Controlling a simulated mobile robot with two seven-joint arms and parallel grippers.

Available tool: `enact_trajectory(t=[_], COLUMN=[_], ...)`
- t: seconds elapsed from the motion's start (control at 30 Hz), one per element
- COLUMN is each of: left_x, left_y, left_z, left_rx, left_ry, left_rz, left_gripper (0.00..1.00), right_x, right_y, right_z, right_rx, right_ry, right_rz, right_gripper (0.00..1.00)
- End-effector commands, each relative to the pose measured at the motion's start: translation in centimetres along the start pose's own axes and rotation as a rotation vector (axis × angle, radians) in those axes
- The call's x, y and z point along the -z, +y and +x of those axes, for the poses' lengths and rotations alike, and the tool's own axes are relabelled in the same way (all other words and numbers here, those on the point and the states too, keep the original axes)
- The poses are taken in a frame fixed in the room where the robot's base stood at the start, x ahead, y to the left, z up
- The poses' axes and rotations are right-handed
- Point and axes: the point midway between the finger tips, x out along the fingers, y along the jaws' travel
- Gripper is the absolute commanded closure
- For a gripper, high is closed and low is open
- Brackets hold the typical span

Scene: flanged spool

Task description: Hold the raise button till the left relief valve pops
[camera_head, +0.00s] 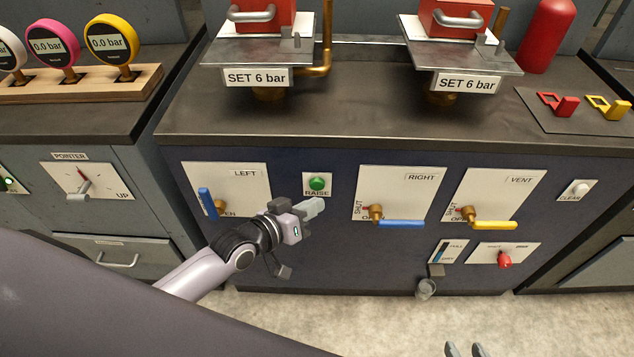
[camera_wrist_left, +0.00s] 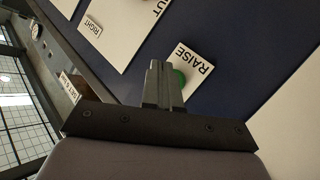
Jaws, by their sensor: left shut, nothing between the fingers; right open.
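The green raise button (camera_head: 317,184) sits on a small white plate marked RAISE on the blue cabinet front. My left gripper (camera_head: 314,206) is shut and empty, its fingertips just below the plate in the head view. In the left wrist view the shut fingers (camera_wrist_left: 163,84) partly cover the green button (camera_wrist_left: 180,77); I cannot tell whether they touch it. The left relief valve (camera_head: 258,52), with a SET 6 bar label and a red handled block on its plate, stands on the bench top. My right gripper (camera_head: 464,349) is open at the bottom edge.
The left blue lever (camera_head: 207,202) is upright; the right blue lever (camera_head: 402,223) and yellow vent lever (camera_head: 495,225) lie level. A similar right valve (camera_head: 460,57) stands at right. The pink (camera_head: 52,45) and yellow (camera_head: 110,42) gauges read 0.0 bar.

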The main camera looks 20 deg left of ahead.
Motion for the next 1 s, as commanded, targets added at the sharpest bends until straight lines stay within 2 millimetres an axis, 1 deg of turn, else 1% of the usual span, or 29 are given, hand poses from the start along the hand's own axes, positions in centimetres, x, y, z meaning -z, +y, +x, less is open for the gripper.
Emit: enact_trajectory(t=[0.03,0.33,0.9,1.0], left_x=[0.0,-1.5,-1.8,-2.0], left_y=[0.5,1.8,1.9,2.0], left_z=[-0.6,-2.4,-2.6,-3.0], left_rx=[0.000,0.000,0.000,0.006], left_ry=[-0.002,-0.001,0.000,-0.006], left_rz=[-0.003,-0.002,0.000,0.006], left_gripper=[1.00,1.00,1.00,1.00], right_x=[0.7,1.9,1.9,2.1], right_y=[0.0,0.1,0.1,0.1], right_z=[-0.5,-1.5,-1.5,-1.6], right_rx=[0.000,0.000,0.000,0.000], right_ry=[0.000,-0.001,-0.001,0.000], right_rz=[-0.003,-0.009,-0.008,-0.007], right_gripper=[0.57,0.57,0.57,0.57])
